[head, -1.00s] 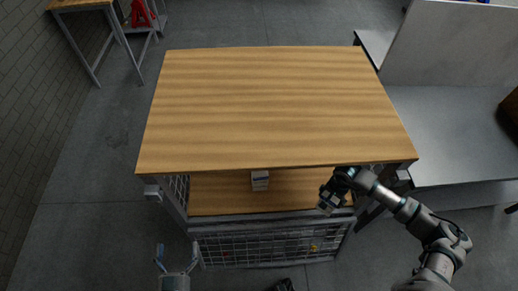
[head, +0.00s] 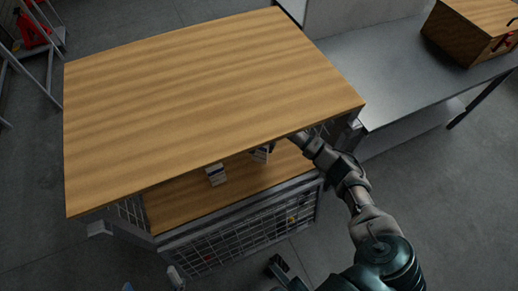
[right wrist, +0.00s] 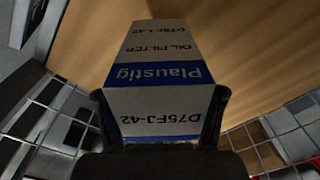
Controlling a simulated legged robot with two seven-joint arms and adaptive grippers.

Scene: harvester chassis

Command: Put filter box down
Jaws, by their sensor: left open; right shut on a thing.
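The filter box (right wrist: 155,115), white with a blue band and oil filter lettering, is between the fingers of my right gripper (right wrist: 160,105) in the right wrist view. In the head view this box (head: 261,154) shows under the wooden tabletop's front edge, over the lower shelf (head: 180,205). My right gripper (head: 272,148) is shut on it and partly hidden by the tabletop. I cannot tell whether the box touches the shelf. A second white box (head: 216,174) stands on the shelf to its left. My left gripper (head: 151,281) is open and empty, its fingertips just showing at the bottom edge.
The wooden tabletop (head: 210,90) is bare and overhangs the shelf. A wire-mesh basket side (head: 240,235) runs along the front below the shelf. A grey bench (head: 390,75) with a wooden box (head: 465,35) stands at the right. Bare shelf shows left of the second box.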

